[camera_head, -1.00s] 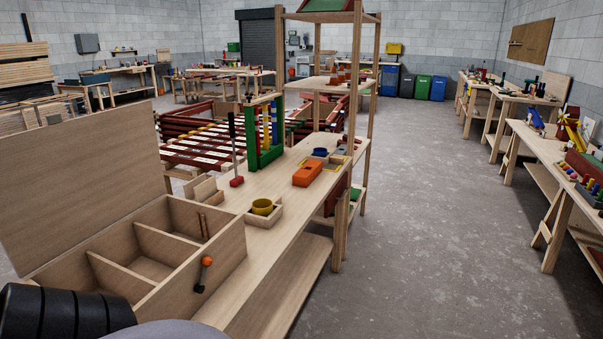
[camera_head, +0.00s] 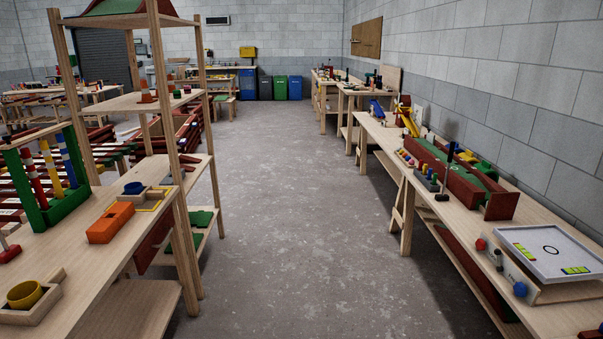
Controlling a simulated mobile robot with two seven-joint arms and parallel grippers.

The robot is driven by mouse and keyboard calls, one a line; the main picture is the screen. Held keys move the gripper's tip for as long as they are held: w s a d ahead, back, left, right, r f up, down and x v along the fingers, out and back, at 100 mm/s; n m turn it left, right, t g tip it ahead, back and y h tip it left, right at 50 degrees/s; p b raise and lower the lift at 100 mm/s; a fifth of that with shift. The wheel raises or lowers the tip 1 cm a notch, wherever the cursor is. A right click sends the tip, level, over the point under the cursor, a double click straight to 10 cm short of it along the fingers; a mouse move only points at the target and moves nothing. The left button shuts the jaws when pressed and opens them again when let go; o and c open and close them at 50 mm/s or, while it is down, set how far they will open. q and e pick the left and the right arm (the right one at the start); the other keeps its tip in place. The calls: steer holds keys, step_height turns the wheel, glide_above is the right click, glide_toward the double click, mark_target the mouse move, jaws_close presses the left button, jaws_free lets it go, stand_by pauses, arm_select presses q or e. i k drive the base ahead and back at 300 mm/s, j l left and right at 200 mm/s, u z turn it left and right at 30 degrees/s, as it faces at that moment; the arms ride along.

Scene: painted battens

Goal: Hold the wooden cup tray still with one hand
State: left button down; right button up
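A small wooden tray (camera_head: 48,299) sits at the lower left on the near workbench, close to the picture's left edge. A yellow cup (camera_head: 25,294) stands in it. Farther along the same bench, a second small wooden holder (camera_head: 152,195) bears a blue cup (camera_head: 134,187), with a yellow outline around it on the bench top. I cannot tell for sure which one is the cup tray. Neither of my grippers shows in the view, and nothing is seen touching either tray.
An orange block (camera_head: 110,222) and a green frame with striped posts (camera_head: 50,185) stand on the left bench (camera_head: 90,265). A tall wooden shelf (camera_head: 205,150) rises at its far end. The concrete aisle (camera_head: 300,220) is clear. Another bench with a white board (camera_head: 550,250) runs along the right.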

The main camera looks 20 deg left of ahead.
mark_target(24, 296)
steer(key=i+u, duration=0.3)
steer(key=i, duration=0.2)
steer(key=i+u, duration=0.35)
steer(key=i, duration=0.2)
steer(key=i+u, duration=0.2)
steer(key=i, duration=0.35)
steer(key=i+l+u, duration=0.2)
steer(key=i, duration=0.35)
steer(key=i+u, duration=0.15)
steer(key=u, duration=0.2)
steer(key=i+u, duration=0.1)
steer(key=u, duration=0.25)
steer(key=i+u, duration=0.15)
steer(key=u, duration=0.2)
